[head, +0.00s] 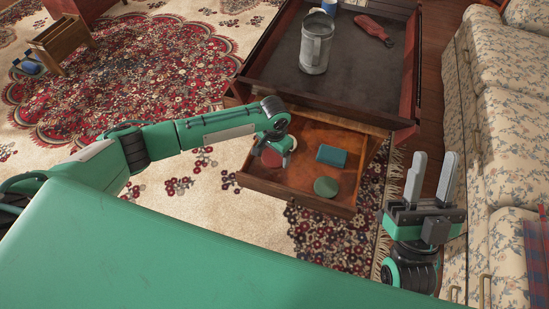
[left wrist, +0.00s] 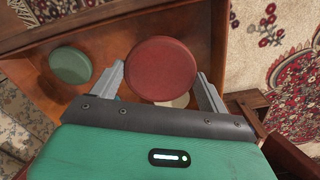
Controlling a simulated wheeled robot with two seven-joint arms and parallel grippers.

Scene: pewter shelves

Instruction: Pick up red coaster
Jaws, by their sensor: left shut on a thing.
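The red coaster (left wrist: 161,69) is a round disc between the two fingers of my left gripper (left wrist: 160,88) in the left wrist view. In the head view the red coaster (head: 271,157) shows at the left end of the open drawer, under my left gripper (head: 275,146). My left gripper is shut on it. Whether the coaster is clear of the drawer floor I cannot tell. My right gripper (head: 431,180) is open and empty, to the right of the drawer, with its fingers pointing up.
The open wooden drawer (head: 300,201) also holds a green coaster (head: 326,186) and a blue block (head: 332,156). A pale round thing (left wrist: 176,101) lies beneath the red coaster. A floral sofa (head: 510,90) stands right.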

